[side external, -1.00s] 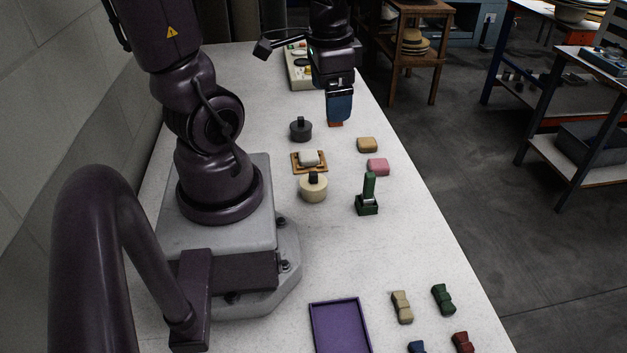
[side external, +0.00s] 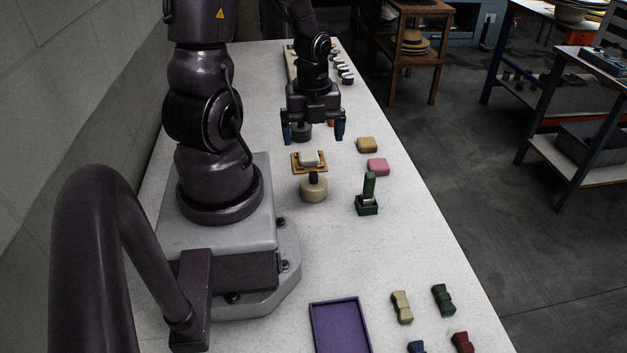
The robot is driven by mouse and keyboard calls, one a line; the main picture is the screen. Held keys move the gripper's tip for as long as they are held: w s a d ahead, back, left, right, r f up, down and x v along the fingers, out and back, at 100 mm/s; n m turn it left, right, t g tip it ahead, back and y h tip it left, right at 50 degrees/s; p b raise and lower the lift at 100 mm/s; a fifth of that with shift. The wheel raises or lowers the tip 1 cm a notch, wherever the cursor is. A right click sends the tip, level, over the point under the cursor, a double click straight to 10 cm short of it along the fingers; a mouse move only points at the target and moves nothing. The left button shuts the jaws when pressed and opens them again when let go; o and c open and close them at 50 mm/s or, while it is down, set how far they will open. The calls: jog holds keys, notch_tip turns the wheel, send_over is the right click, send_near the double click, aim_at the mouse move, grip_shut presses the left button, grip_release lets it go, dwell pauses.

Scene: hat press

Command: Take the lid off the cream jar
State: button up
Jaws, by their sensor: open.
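The cream jar (side external: 313,193) is a low round pot standing on the white table, with a dark knob (side external: 313,177) on top. Its lid appears to be on, but the seam is too small to make out. My gripper (side external: 313,137) is open, its two blue-tipped fingers spread wide left and right. It hangs above the table, farther back than the cream jar, and appears empty. A dark grey jar (side external: 301,133) shows partly between and behind the fingers.
A white block on a wooden tray (side external: 297,168) sits right behind the cream jar. A green stamp-like tool (side external: 368,200) stands to its right. Pink (side external: 378,167) and tan (side external: 367,145) blocks lie behind that. A purple tray (side external: 340,327) lies in front; the table between is clear.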

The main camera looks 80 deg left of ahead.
aim_at(313, 173)
notch_tip(313, 173, down, 11)
jog(key=shift+r, duration=0.1)
dwell(0.6)
jog(key=c, duration=1)
